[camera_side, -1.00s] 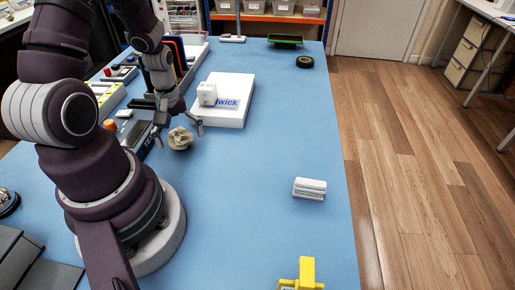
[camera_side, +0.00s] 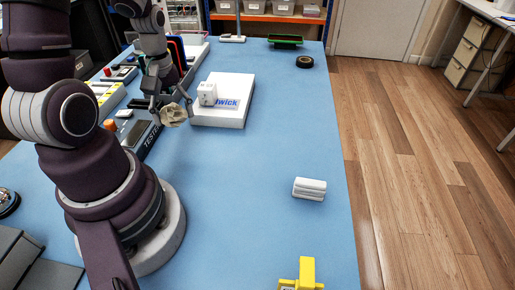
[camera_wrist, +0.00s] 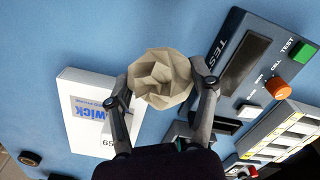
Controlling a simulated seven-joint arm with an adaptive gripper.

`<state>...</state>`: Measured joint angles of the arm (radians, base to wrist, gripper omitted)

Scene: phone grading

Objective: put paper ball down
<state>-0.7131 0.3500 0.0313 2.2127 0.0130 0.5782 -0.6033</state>
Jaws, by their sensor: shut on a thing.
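A crumpled beige paper ball (camera_side: 173,114) is held between the fingers of my gripper (camera_side: 170,104), which is shut on it. In the side view the ball is beside the left edge of a white box and appears raised off the blue table. In the wrist view the paper ball (camera_wrist: 160,78) sits between the two fingertips of my gripper (camera_wrist: 160,84), with blue table behind it.
A dark tester (camera_side: 142,137) with buttons lies left of the ball. A white block (camera_side: 309,188) and yellow object (camera_side: 306,272) stand nearer. The table's middle (camera_side: 240,200) is clear.

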